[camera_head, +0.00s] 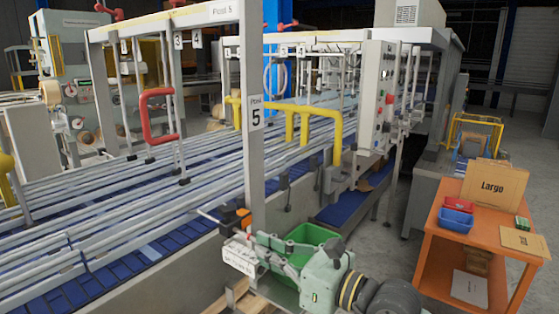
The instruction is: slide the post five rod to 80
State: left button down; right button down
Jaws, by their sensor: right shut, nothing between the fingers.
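The post labelled 5 (254,165) stands upright at the near edge of the conveyor. Near its foot is a small orange and black block (236,217). My right gripper (258,243) is at the bottom centre, beside the plate and below the block. It is shut and empty; whether it touches the plate or block is unclear. My left gripper is out of view.
The conveyor with long metal rails (110,235) fills the left. A green bin (312,240) is behind my right arm. An orange table (460,250) at right holds a blue tray (455,219), a red box (460,204) and a "Largo" carton (492,185). Floor is clear between.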

jog(key=shift+w+d+r+t, duration=0.15)
jog(key=shift+d, duration=0.35)
jog(key=shift+w+d+r+t, duration=0.1)
jog(key=shift+d+r+t, duration=0.05)
jog(key=shift+d, duration=0.3)
jog(key=c, duration=2.5)
grip_release()
jog(key=o, duration=0.4)
jog(key=shift+w+d+f, duration=0.1)
jog(key=shift+w+d, duration=0.2)
jog(key=shift+d, duration=0.05)
jog(key=o, duration=0.5)
jog(key=shift+a+f, duration=0.1)
jog(key=shift+f, duration=0.05)
jog(key=shift+s+a, duration=0.15)
jog(key=shift+b+v, duration=1.05)
jog(key=shift+v, duration=2.45)
